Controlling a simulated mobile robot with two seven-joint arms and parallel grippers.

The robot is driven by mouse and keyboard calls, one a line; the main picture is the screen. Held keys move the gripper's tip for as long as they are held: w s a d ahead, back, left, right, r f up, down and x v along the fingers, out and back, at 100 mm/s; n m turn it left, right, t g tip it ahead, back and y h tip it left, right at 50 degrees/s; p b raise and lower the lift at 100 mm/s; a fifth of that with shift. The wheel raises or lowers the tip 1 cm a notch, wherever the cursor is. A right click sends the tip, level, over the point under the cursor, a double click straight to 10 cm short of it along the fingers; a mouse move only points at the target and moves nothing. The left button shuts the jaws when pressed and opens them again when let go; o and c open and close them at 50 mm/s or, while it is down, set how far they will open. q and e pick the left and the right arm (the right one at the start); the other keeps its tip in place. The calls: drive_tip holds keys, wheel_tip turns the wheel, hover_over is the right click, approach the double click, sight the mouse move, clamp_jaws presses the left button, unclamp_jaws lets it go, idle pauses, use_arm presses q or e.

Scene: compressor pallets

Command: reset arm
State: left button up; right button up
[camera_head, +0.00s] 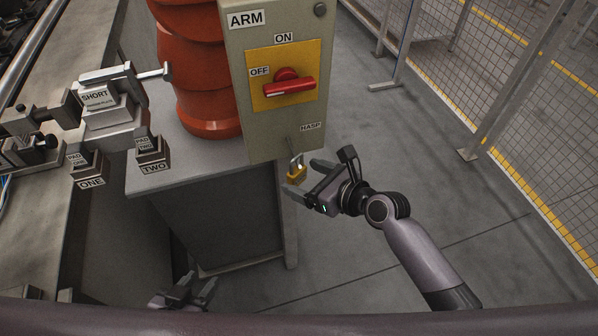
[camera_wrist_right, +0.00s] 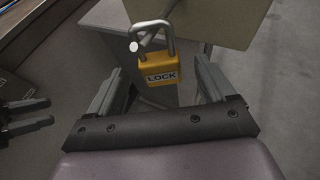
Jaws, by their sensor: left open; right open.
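The grey ARM box (camera_head: 272,130) carries a yellow plate with a red switch handle (camera_head: 289,86) lying roughly level between the ON and OFF labels. A yellow padlock (camera_head: 297,172) marked LOCK hangs at the box's lower edge under the HASP label. In the right wrist view the padlock (camera_wrist_right: 162,74) shows its shackle around a thin rod. My right gripper (camera_head: 304,178) is open beside the padlock; the wrist view shows the padlock between and beyond its fingers, with gaps on both sides. My left gripper (camera_head: 203,286) is open and empty, low in the head view.
At left are a SHORT block (camera_head: 98,98) and pads labelled ONE (camera_head: 91,182) and TWO (camera_head: 154,166). A mesh fence (camera_head: 500,60) runs at right; floor before it is clear.

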drive_tip(key=shift+v, duration=2)
drive_tip(key=s+d+f+n+h, duration=0.4)
drive_tip(key=s+d+n, duration=0.4)
drive_tip(key=n, duration=0.6)
drive_tip(key=s+d+f+n+t+h, duration=0.1)
drive_tip(key=s+d+f+n+h, duration=0.2)
drive_tip(key=n, duration=1.1)
drive_tip(key=s+d+f, duration=0.3)
drive_tip(key=s+d, duration=0.2)
drive_tip(key=s, duration=0.1)
drive_tip(key=shift+f+n+t+h, duration=0.3)
drive_tip(key=shift+f+n+h, duration=0.1)
